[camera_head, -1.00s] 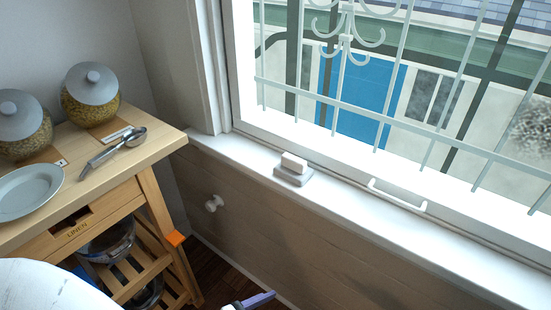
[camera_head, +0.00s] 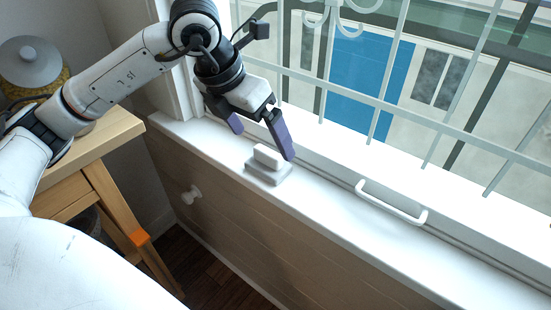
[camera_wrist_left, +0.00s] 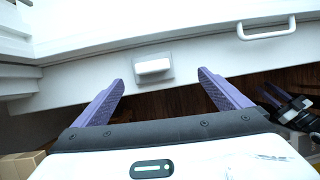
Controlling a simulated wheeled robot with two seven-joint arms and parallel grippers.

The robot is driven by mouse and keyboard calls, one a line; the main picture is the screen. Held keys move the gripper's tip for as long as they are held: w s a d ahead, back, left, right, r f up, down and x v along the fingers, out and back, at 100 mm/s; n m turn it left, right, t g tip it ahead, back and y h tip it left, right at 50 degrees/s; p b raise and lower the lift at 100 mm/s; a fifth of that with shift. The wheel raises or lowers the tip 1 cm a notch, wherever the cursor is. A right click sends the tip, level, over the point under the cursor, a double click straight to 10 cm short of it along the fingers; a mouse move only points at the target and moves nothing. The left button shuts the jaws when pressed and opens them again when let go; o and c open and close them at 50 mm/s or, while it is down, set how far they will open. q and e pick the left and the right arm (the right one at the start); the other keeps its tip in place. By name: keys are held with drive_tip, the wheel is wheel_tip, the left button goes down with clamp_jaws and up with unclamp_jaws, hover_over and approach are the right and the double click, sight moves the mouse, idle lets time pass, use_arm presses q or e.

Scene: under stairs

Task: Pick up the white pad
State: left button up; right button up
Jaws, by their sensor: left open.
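The white pad (camera_head: 267,156) is a small white block lying on a grey base (camera_head: 270,176) on the window sill. My left gripper (camera_head: 264,143) is open above and close to the pad, its purple fingers angled down towards it. In the left wrist view the pad (camera_wrist_left: 153,67) appears between and ahead of the two spread fingertips (camera_wrist_left: 161,77), with nothing held. My right gripper (camera_wrist_left: 283,103) seems to show partly at the right edge of the left wrist view; its jaws are unclear.
The white sill (camera_head: 335,220) runs along the window, with a white handle (camera_head: 392,203) to the right of the pad. Window bars stand behind. A wooden cart (camera_head: 100,150) with a lidded jar (camera_head: 32,65) is at the left.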

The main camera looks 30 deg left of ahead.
sight(266, 152)
use_arm(q)
drive_tip(key=f, duration=0.1)
drive_tip(key=w+a+f, duration=0.1)
drive_tip(key=f, duration=0.1)
drive_tip(key=shift+w+a+y, duration=0.35)
drive_tip(key=shift+y, duration=0.05)
drive_tip(key=shift+d+x, duration=0.2)
drive_tip(key=shift+x, duration=1.35)
drive_tip(key=shift+d+x, duration=0.2)
drive_tip(key=shift+x, duration=1.35)
drive_tip(key=c, duration=1.2)
